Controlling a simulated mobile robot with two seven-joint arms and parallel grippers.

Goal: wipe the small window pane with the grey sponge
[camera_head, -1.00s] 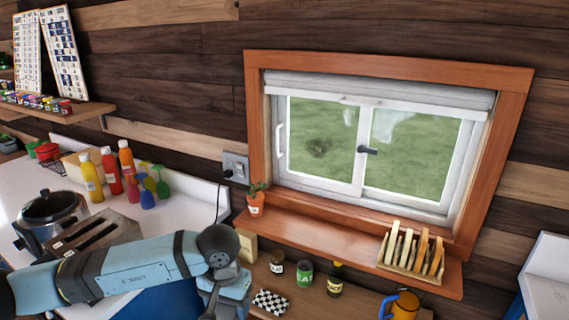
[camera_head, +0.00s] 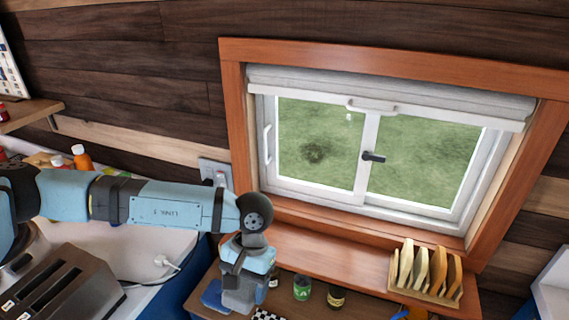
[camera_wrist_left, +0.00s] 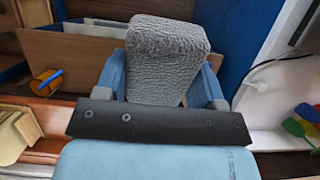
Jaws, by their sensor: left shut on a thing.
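The small window's left pane (camera_head: 318,180) shows a dark smudge and a tiny pale spot near its upper right. The grey sponge (camera_wrist_left: 168,50) is in the left wrist view, rough-textured and upright between the blue fingers. My left gripper (camera_wrist_left: 160,80) is shut on it. In the head view my left gripper (camera_head: 238,296) is low, below and left of the window, apart from the glass; I cannot make out the sponge there. My right gripper is not in view.
The wooden sill (camera_head: 340,262) carries a rack with wooden slats (camera_head: 425,275) at its right. Jars (camera_head: 302,288) stand on the shelf below. A black handle (camera_head: 373,156) sticks out from the middle frame. A toaster (camera_head: 60,285) is at lower left.

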